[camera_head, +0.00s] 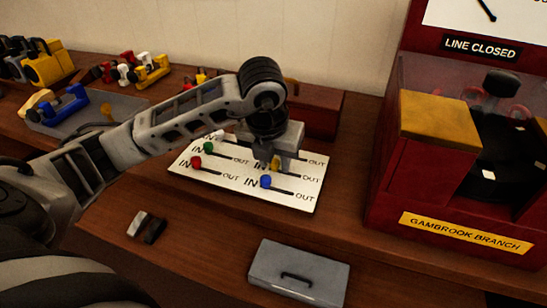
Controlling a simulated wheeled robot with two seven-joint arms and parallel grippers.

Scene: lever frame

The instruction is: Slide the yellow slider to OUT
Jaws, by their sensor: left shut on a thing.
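A white lever panel (230,189) with several coloured sliders in slots marked IN and OUT lies on the wooden bench. The yellow slider (276,164) is in the right-hand part of the panel, with its slot running right to an OUT label. It sits toward the left part of that slot, away from OUT. My left gripper (273,160) reaches down from above and is shut on the yellow slider, hiding much of it and the slot's IN end. My right gripper is not in view.
The blue slider (265,182) is just in front of the yellow one. Green (209,147), red (196,162) and white (217,136) sliders are on the left. A grey box lid (299,272) lies in front; a red machine (425,185) stands at right.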

